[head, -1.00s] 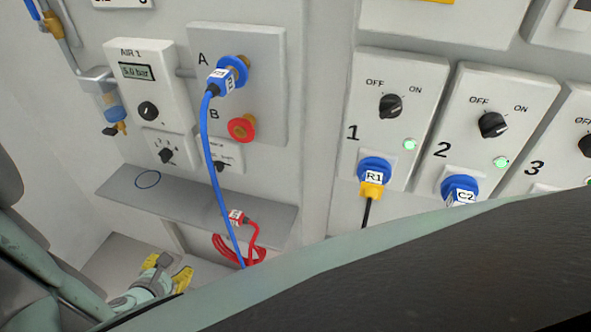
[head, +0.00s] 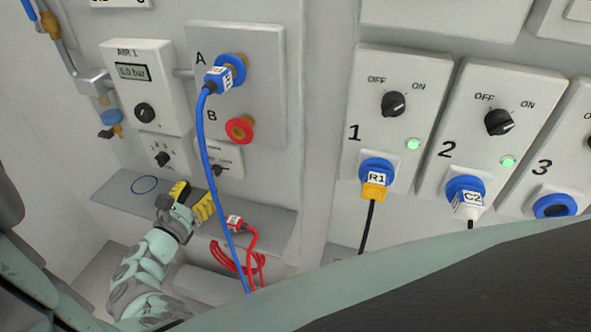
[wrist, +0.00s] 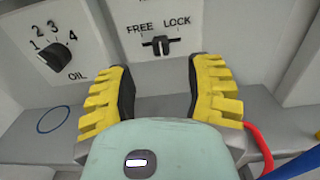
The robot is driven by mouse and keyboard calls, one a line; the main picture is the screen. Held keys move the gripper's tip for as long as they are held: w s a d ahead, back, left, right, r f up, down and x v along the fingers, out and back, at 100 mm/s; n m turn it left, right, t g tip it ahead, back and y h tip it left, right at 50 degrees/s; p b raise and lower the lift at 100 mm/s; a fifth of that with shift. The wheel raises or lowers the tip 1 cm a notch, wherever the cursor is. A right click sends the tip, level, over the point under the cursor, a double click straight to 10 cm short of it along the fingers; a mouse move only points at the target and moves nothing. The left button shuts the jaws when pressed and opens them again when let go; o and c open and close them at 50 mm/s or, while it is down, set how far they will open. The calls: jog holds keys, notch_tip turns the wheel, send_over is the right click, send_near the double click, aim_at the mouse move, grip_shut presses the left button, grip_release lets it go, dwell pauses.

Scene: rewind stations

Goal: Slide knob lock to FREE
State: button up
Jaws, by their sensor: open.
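The knob lock is a small dark slider (wrist: 161,45) in a slot under the words FREE and LOCK on a pale plate (wrist: 185,70). In the wrist view it sits near the middle of the slot, and I cannot tell its exact setting. In the head view the slider (head: 218,171) shows small beside my gripper. My gripper (wrist: 160,75) has yellow padded fingers spread wide, with nothing between them. The slider appears ahead of the fingers and between them in the wrist view, apart from them. In the head view my gripper (head: 190,195) is over the shelf, below the plate.
A grey shelf (head: 120,198) runs below the plates, with a blue ring (head: 145,184) on it. The OIL dial (wrist: 60,57) is to the left. A blue hose (head: 204,150) hangs close on the right, and a red coiled cable (head: 250,240) lies beyond it.

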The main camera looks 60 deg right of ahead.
aim_at(214, 173)
jog(key=shift+b+x, duration=0.55)
jog(key=shift+x, duration=2.95)
jog(key=shift+o, duration=0.3)
jog(key=c, duration=0.9)
jog(key=shift+a, duration=0.1)
grip_shut()
